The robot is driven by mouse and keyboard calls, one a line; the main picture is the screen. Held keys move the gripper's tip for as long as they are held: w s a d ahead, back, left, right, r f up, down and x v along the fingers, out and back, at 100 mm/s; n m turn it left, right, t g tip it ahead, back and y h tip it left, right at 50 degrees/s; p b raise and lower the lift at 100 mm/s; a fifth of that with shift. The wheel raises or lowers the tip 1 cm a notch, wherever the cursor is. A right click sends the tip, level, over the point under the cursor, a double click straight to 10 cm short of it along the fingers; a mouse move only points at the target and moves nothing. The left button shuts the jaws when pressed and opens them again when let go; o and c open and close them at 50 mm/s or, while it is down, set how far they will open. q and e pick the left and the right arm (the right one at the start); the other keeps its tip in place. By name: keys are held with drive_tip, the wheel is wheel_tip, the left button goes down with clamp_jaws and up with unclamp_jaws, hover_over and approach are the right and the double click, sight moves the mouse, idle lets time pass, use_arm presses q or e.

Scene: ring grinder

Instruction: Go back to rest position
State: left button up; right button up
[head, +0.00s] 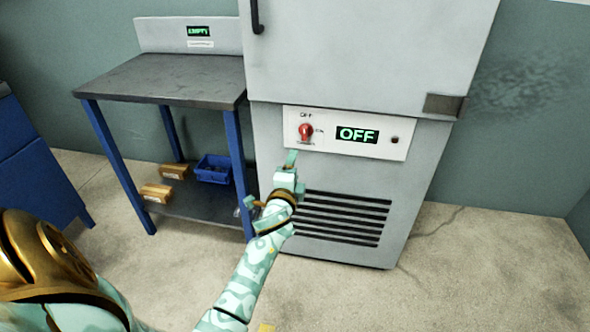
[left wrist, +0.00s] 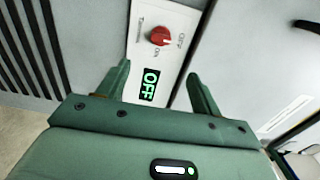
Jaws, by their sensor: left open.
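My left gripper (head: 289,160) is in front of the grey machine (head: 345,60), just below the red knob (head: 305,130) on its white control panel (head: 375,146). In the left wrist view the two green fingers of my left gripper (left wrist: 158,88) stand apart with nothing between them. The red knob (left wrist: 160,36) lies beyond the fingertips, apart from them. The display (head: 357,135) reads OFF in green, and it also shows between the fingers in the left wrist view (left wrist: 150,84). My right gripper is not in view.
A blue-legged table (head: 160,80) with an empty top stands left of the machine. Its lower shelf holds a blue bin (head: 213,170) and cardboard boxes (head: 157,192). A blue cabinet (head: 35,160) is at the far left. The floor (head: 490,270) at right is clear.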

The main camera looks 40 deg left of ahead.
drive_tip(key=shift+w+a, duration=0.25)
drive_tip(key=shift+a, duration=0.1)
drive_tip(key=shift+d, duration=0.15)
